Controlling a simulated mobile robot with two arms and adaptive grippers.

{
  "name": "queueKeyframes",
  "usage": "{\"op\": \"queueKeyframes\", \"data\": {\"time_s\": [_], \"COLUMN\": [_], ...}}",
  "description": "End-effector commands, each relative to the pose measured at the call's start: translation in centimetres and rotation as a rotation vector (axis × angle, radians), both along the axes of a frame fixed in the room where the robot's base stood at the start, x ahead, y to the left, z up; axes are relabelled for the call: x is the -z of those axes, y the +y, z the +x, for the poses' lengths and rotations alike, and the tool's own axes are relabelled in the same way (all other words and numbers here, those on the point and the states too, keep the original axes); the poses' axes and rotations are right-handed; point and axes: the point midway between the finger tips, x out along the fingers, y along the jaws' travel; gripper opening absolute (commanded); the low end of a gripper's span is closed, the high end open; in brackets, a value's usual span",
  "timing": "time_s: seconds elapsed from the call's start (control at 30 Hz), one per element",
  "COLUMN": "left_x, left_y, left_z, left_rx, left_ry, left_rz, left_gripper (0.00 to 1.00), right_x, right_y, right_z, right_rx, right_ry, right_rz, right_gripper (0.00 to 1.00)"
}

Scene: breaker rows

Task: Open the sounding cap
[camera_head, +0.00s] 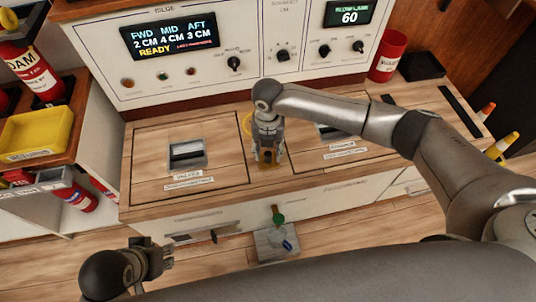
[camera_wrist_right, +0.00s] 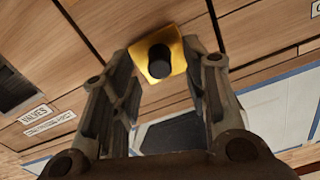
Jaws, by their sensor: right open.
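The sounding cap shows in the right wrist view as a black round knob (camera_wrist_right: 160,62) on a square yellow plate (camera_wrist_right: 173,42) set in the wooden top. My right gripper (camera_wrist_right: 160,57) is open, with one finger on each side of the plate; the knob lies between them and the gripper looks empty. In the head view the right gripper (camera_head: 268,157) points down over the plate, which it mostly hides. I cannot tell whether the fingers touch anything. My left gripper (camera_head: 163,256) is low at the left, away from the cap; its opening is unclear.
A hatch with a recessed handle (camera_head: 188,153) lies left of the cap; another lies right, partly behind my arm. The bilge panel (camera_head: 170,40) stands at the back. A grey box (camera_head: 277,243) with a green knob is in front.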

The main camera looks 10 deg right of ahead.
Motion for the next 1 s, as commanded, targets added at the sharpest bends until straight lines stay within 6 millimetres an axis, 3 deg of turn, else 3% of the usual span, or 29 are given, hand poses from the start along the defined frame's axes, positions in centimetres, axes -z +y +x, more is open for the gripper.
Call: {"op": "queueKeyframes", "data": {"time_s": [0.2, 0.53, 0.87, 1.0], "left_x": [0.7, 0.7, 0.7, 0.7], "left_y": [0.0, 0.0, 0.0, 0.0], "left_z": [0.0, 0.0, 0.0, 0.0], "left_rx": [0.000, 0.000, 0.000, 0.000], "left_ry": [-0.001, -0.001, -0.001, -0.001], "left_rz": [0.000, 0.000, 0.000, 0.000], "left_gripper": [0.31, 0.31, 0.31, 0.31], "right_x": [2.2, 2.4, 2.4, 2.4], "right_y": [0.0, 0.0, 0.0, 0.0], "right_z": [0.0, 0.0, 0.0, 0.0], "right_rx": [0.001, 0.001, 0.001, 0.001], "right_ry": [-0.001, -0.001, -0.001, -0.001], "right_rz": [0.000, 0.000, 0.000, 0.000], "right_gripper": [0.42, 0.42, 0.00, 0.00]}}
